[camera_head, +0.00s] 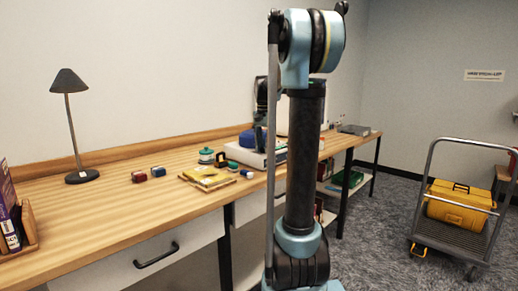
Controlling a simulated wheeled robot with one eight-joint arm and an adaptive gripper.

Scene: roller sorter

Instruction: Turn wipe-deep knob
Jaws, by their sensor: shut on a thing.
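A low white device (238,154) stands on the wooden bench, partly behind my arm. My gripper (259,146) points down over it, half hidden by my own arm links. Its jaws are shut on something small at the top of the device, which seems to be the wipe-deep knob. The knob itself is too small and too covered to make out, and so is its turn angle. A dark blue rounded thing (247,138) sits on the device just left of my gripper.
Yellow flat items (208,177), a green-lidded jar (206,155) and small red (138,176) and blue (158,171) blocks lie on the bench (100,220). A black lamp (70,110) stands at left. A cart (460,215) with a yellow toolbox (459,203) stands at right.

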